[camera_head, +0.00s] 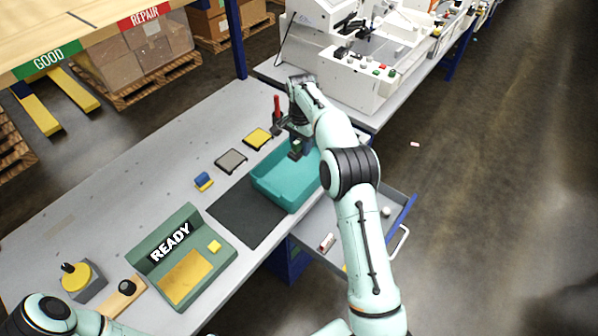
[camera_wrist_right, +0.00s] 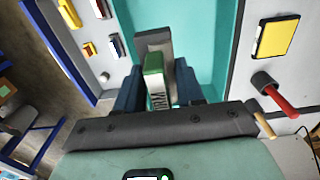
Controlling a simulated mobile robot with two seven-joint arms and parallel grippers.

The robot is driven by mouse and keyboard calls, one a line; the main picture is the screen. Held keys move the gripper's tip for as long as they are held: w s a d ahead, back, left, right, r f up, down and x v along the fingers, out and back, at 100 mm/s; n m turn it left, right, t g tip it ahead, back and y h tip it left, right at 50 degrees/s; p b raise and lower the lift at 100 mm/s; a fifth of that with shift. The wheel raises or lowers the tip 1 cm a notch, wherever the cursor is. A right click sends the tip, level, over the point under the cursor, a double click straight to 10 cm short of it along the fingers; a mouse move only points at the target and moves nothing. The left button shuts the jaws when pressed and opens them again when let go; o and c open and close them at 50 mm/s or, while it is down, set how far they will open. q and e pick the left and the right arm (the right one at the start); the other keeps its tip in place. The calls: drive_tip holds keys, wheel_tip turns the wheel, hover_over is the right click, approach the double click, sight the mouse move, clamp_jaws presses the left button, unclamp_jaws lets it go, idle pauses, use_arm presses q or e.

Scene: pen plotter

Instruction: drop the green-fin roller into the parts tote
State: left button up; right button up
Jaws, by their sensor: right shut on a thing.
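The parts tote (camera_head: 270,194) is a teal open bin on the workbench, at the edge of a dark mat. My right gripper (camera_head: 297,141) is over the far end of the tote, pointing down. It is shut on the green-fin roller (camera_head: 296,149), a small piece with a green top. In the right wrist view the roller (camera_wrist_right: 153,64) shows green and grey between the dark fingers of the gripper (camera_wrist_right: 158,85), with the teal tote (camera_wrist_right: 208,38) behind it. Whether the roller touches the tote is not clear. My left arm shows at the lower left, but its gripper does not.
A red-handled tool (camera_head: 277,105) and a yellow pad (camera_head: 258,138) are close to the tote's far side. An open drawer (camera_head: 405,210) with small parts lies to the right. A green READY box (camera_head: 185,255) is nearer. The dark mat (camera_head: 240,220) is clear.

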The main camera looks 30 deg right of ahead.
wheel_tip(320, 180, down, 9)
drive_tip(key=b, duration=0.1)
hover_over(300, 183)
wheel_tip(300, 183, down, 6)
drive_tip(key=shift+r, duration=0.25)
use_arm(q)
drive_tip(key=shift+s+f, duration=0.65)
drive_tip(key=shift+s, duration=0.1)
use_arm(e)
drive_tip(key=shift+f, duration=0.55)
drive_tip(key=o, duration=1.1)
use_arm(q)
drive_tip(key=shift+w+r, duration=0.1)
drive_tip(key=shift+w, duration=0.05)
